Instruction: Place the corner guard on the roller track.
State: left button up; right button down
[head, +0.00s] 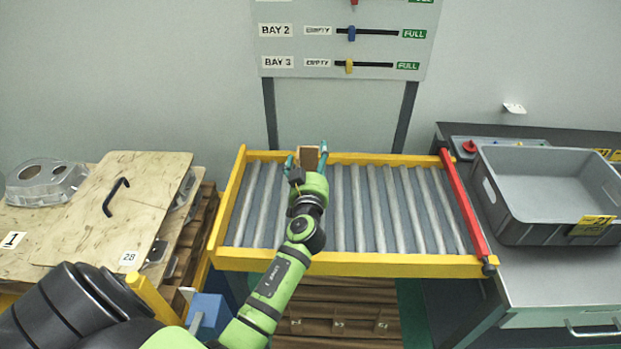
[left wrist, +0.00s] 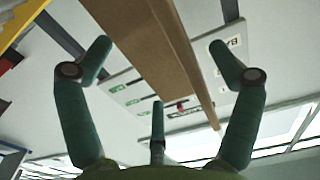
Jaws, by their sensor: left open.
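The corner guard (head: 309,156) is a brown, cardboard-like piece at the far side of the roller track (head: 382,263), showing between my left gripper's fingers. In the left wrist view the corner guard (left wrist: 150,45) is a long brown angled strip running from the top edge towards the middle. My left gripper (head: 307,160) is open, its teal fingers apart on either side of the guard; it also shows in the left wrist view (left wrist: 158,65). I cannot tell whether the guard touches the fingers or rests on the rollers. My right gripper is out of view.
Bare rollers (head: 400,210) lie right of my arm. A red bar (head: 464,204) closes the track's right end. A grey bin (head: 548,195) stands on the right bench. Left are a wooden lid (head: 120,205) and a metal casting (head: 45,182). A bay board (head: 345,48) stands behind.

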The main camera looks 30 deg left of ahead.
pick_arm(q)
jog(key=b+v, duration=0.3)
jog(key=v, duration=0.8)
jog(key=shift+s+d, duration=0.15)
jog(key=shift+s, duration=0.1)
